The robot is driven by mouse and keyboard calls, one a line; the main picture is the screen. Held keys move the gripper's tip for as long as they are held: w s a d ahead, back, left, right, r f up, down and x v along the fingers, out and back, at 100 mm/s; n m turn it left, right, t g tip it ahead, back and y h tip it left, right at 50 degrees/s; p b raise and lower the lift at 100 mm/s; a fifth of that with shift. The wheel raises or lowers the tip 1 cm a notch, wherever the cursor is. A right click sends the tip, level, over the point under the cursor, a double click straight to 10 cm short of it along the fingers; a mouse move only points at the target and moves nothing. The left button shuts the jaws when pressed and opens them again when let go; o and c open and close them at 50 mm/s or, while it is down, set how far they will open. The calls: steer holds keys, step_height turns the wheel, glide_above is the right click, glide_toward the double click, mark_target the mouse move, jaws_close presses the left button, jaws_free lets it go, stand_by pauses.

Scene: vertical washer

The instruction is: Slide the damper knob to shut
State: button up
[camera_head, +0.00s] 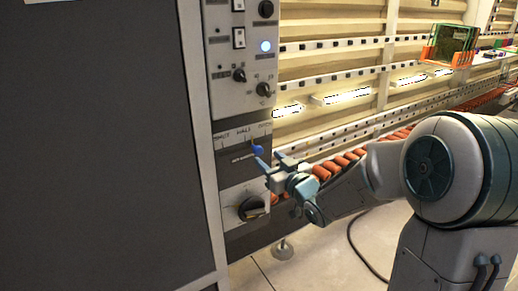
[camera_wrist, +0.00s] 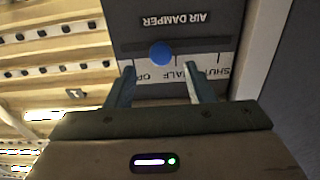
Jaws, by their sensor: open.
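The damper knob is a round blue knob (camera_wrist: 161,53) on the dark AIR DAMPER plate (camera_wrist: 205,38); it also shows in the head view (camera_head: 257,149). The plate's scale reads SHUT, HALF and OPEN from left to right in the head view, and appears upside down in the wrist view. The knob sits toward the OPEN end, between the OPEN and HALF labels as seen in the wrist view. My gripper (camera_wrist: 158,70) is open, one finger on each side of the knob in the picture. Its fingers (camera_head: 269,159) show close to the knob in the head view; contact cannot be told.
A switch panel (camera_head: 225,95) with dials and a lit blue button is above the damper plate. A black rotary knob (camera_head: 251,208) is below it. The large dark cabinet face (camera_head: 100,150) fills the left. An orange roller conveyor (camera_head: 345,160) runs behind my arm.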

mark_target(260, 152)
steer(key=p+x, duration=0.1)
steer(key=x, duration=0.5)
steer(key=shift+w+a, duration=0.25)
jaws_close()
steer(key=shift+f, duration=0.1)
